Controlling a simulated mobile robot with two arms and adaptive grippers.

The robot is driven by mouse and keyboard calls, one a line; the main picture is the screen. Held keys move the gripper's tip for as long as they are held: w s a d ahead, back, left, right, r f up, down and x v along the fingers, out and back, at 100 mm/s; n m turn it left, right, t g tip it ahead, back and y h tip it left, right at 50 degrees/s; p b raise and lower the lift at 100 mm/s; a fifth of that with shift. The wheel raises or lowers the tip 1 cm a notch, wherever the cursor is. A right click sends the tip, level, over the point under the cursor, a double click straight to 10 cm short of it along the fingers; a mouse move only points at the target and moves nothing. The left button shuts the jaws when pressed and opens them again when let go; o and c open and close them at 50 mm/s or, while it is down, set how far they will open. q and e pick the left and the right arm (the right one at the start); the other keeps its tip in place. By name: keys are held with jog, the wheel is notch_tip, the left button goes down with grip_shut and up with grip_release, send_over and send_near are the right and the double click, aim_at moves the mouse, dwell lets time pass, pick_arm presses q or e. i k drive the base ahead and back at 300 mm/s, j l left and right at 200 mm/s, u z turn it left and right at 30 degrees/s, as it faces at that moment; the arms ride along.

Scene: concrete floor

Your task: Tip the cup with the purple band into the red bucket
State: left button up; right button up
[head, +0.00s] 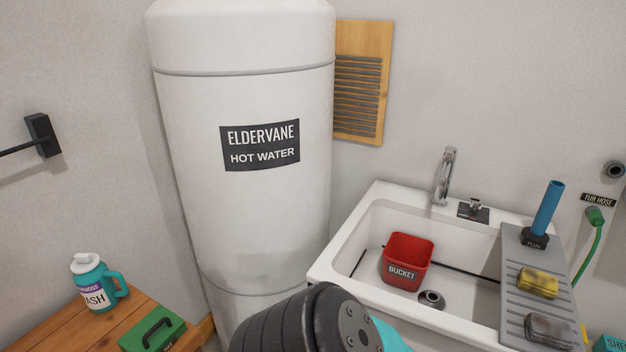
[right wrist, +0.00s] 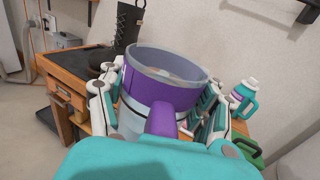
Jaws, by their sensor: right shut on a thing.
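The cup with the purple band (right wrist: 165,92) fills the middle of the right wrist view. It has a pale body, a grey rim and a purple handle towards the camera. Something pale shows inside; I cannot tell what. My right gripper (right wrist: 160,88) is shut on the cup, with a finger on each side. The cup looks roughly upright. The red bucket (head: 424,263), labelled BUCKET, stands in the white sink in the head view, its mouth facing up. The cup does not show in the head view. My left gripper is not in view.
The sink (head: 345,258) has a faucet (head: 445,177) behind the bucket and a drain plate (head: 513,300) at right holding sponges and a blue-handled plug. A water heater (head: 245,210) stands left of it. A wooden bench (head: 60,325) holds a teal jug (head: 97,285) and a green box.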

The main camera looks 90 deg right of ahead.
aim_at(406, 258)
jog(key=z, duration=3)
jog(key=i+j+z, duration=0.3)
jog(key=i+j, duration=0.65)
jog(key=i, duration=0.15)
